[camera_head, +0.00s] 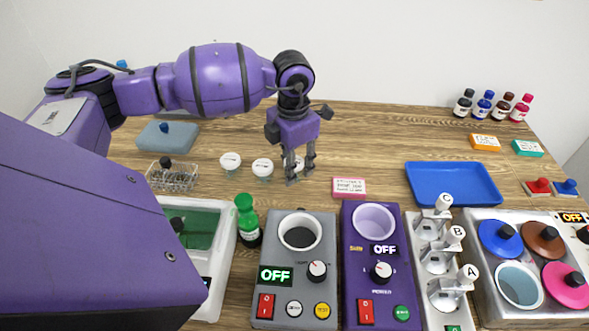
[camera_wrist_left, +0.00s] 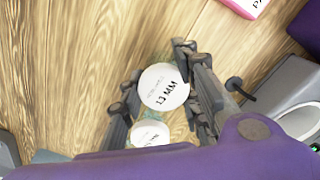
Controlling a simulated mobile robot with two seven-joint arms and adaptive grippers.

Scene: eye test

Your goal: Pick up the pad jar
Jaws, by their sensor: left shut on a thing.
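Three small clear jars with white lids stand in a row on the wooden table in the head view: a left jar (camera_head: 230,161), a middle jar (camera_head: 262,167) and a right jar (camera_head: 299,164). My left gripper (camera_head: 301,176) points down with its fingers shut on the right jar, which they partly hide. In the left wrist view this jar (camera_wrist_left: 163,87) sits between the fingers; its lid reads "13 MM" over smaller, unclear text. Another white lid (camera_wrist_left: 150,133) shows close beside it. I cannot tell whether the held jar touches the table. My right gripper is not in view.
A pink box (camera_head: 349,187) lies right of the gripper. A green-capped bottle (camera_head: 247,220), a grey device (camera_head: 297,262) and a purple device (camera_head: 376,270) stand in front. A wire rack (camera_head: 172,178) is at left, an empty blue tray (camera_head: 452,183) at right.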

